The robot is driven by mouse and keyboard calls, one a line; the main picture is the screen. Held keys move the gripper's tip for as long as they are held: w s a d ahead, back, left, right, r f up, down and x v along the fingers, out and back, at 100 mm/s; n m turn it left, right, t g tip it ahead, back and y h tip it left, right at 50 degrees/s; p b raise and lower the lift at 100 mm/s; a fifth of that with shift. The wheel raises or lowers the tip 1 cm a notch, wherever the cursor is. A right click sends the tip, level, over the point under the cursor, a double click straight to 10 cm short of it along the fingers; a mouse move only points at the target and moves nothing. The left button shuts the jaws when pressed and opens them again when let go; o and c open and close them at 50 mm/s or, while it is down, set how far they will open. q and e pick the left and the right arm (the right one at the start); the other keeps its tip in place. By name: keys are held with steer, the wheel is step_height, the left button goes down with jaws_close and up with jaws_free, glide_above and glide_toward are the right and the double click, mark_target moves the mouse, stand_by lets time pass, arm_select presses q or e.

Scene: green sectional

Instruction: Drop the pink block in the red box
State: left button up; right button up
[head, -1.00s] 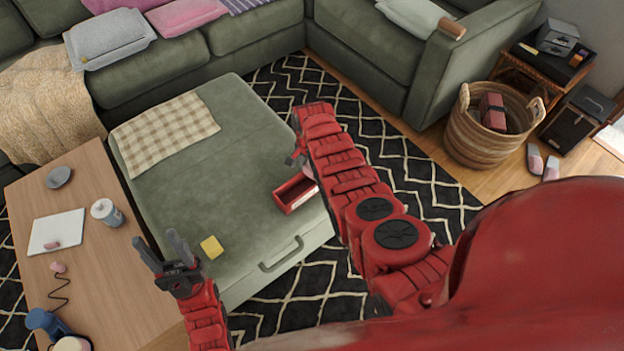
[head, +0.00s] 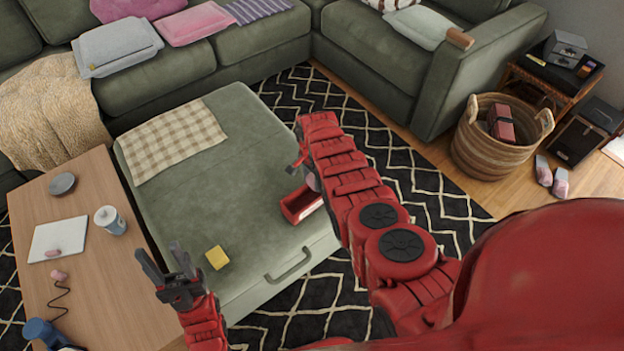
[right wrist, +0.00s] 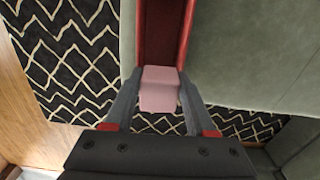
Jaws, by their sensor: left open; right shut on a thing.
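The pink block (right wrist: 160,88) is between the fingers of my right gripper (right wrist: 158,100) in the right wrist view. My right gripper is shut on it. The red box (head: 299,204) sits on the green ottoman (head: 250,150) near its right front edge; its walls also show in the right wrist view (right wrist: 141,35), just beyond the block. In the head view my right arm covers part of the box, and the block is mostly hidden. I cannot tell the block's height over the box. My left gripper (head: 165,262) is open and empty, over the gap beside the ottoman's front left corner.
A yellow block (head: 217,257) and a checked cloth (head: 172,145) lie on the ottoman. A wooden table (head: 95,265) at left holds a white jar (head: 110,220), a tablet-like white board (head: 58,239) and a grey dish (head: 62,184). A wicker basket (head: 480,150) stands at right.

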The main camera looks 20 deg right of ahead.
mark_target(312, 187)
steer(key=shift+f+b, duration=1.5)
steer(key=shift+f, duration=0.35)
steer(key=shift+s, duration=0.1)
steer(key=o, duration=1.3)
steer(key=shift+o, duration=0.6)
step_height(312, 187, up, 4)
steer(key=p, duration=0.3)
steer(key=shift+f, duration=0.2)
steer(key=shift+r, duration=0.3)
step_height(312, 187, up, 14)
steer(key=shift+f+p, duration=0.25)
steer(key=shift+p, duration=0.05)
